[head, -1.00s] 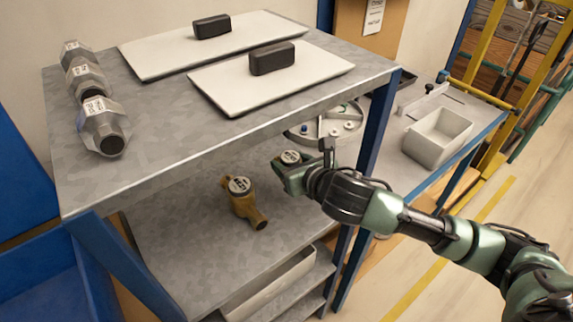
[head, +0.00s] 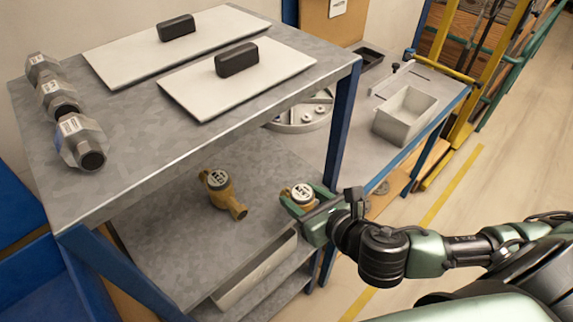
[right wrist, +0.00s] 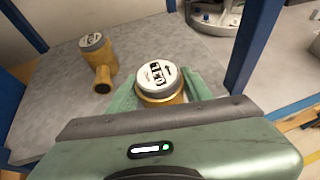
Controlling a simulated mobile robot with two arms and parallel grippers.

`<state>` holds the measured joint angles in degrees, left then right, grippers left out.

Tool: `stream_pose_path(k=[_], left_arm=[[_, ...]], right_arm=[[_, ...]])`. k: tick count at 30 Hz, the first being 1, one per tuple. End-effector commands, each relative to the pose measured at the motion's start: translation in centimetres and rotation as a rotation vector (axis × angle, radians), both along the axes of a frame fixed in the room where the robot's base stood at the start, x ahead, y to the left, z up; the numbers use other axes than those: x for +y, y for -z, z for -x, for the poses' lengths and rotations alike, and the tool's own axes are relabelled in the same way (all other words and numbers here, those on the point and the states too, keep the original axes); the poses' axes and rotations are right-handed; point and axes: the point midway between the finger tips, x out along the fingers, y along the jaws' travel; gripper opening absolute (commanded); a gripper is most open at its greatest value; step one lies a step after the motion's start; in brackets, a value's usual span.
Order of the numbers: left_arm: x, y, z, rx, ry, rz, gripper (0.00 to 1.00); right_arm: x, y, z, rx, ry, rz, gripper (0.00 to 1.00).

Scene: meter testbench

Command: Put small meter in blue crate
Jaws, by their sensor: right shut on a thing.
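My right gripper (head: 298,200) is shut on a small brass meter (head: 303,191) with a pale round dial, near the front right corner of the lower shelf. In the right wrist view the green fingers (right wrist: 160,92) sit on both sides of this meter (right wrist: 159,76), its dial facing up. I cannot tell how far it is above the shelf. Another brass meter (head: 218,190) lies on the lower shelf to its left; it also shows in the right wrist view (right wrist: 97,58). A blue crate-like thing (head: 35,290) is cut off at the lower left. My left gripper is out of view.
The metal rack's top shelf (head: 150,140) holds two white boards with black blocks and several metal fittings at the left. A blue post (head: 340,125) stands behind the held meter. A grey bin (head: 404,115) stands on the side table. Floor at the right is clear.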

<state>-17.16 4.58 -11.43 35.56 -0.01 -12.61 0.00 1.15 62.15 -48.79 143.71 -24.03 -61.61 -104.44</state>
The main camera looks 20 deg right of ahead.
Motion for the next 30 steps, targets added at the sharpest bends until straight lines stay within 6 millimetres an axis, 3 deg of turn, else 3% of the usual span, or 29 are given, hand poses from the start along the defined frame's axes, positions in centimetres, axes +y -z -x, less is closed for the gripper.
stream_pose_path(k=[6, 11, 21, 30], left_arm=[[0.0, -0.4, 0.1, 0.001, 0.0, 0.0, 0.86], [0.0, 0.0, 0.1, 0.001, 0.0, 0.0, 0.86], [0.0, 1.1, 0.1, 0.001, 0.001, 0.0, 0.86], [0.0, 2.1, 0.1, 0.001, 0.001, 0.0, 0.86]], right_arm=[[0.0, -0.1, 0.5, -0.004, 0.0, -0.002, 0.0], [0.4, -0.5, -0.3, -0.009, 0.037, -0.01, 0.0], [1.1, -2.8, -2.5, -0.007, 0.299, -0.015, 0.0], [0.7, -4.1, -1.0, 0.003, 0.548, -0.011, 0.0]])
